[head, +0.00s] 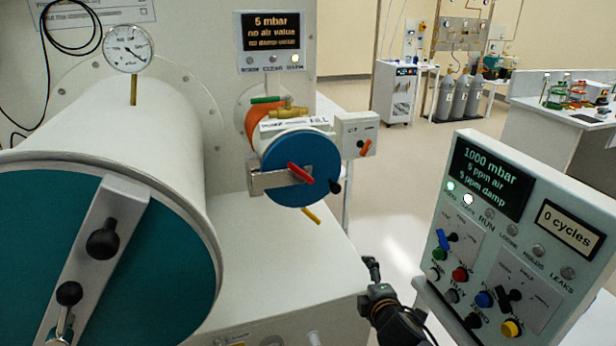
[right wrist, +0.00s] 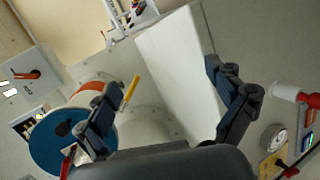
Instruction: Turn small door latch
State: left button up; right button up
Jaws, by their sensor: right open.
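The small door (head: 285,190) is a blue disc closing the end of the small white cylinder at the centre of the head view. Its red latch handle (head: 300,173) lies slanted across it, beside a metal bracket (head: 268,181). In the right wrist view the small door (right wrist: 44,142) is at the lower left, with the red latch (right wrist: 67,163) partly cut off or hidden. My right gripper (head: 372,284) is below and to the right of the door, apart from it. Its fingers (right wrist: 165,98) are spread and empty. My left gripper is not in view.
A large teal door (head: 150,265) with black knobs fills the left. A control panel (head: 500,240) with buttons and switches stands close on the right. A small switch box (head: 356,135) sits right of the small door. Open floor lies behind.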

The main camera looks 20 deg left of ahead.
jog(key=a+r+n+t+y, duration=0.15)
jog(key=a+r+n, duration=0.35)
jog(key=r, duration=0.7)
jog(key=n+y, duration=0.4)
jog(key=n, duration=0.3)
send_near(301, 177)
jog(key=shift+t+h, duration=0.25)
jog(key=shift+t, duration=0.2)
jog(key=p+x, duration=0.1)
jog(key=x, duration=0.4)
jog(key=p+x, duration=0.2)
jog(key=x, duration=0.3)
jog(key=shift+w+a+f, duration=0.15)
jog(key=shift+a+f, duration=0.05)
jog(key=shift+a, duration=0.25)
jog(key=shift+c, duration=0.3)
jog(key=c, duration=1.1)
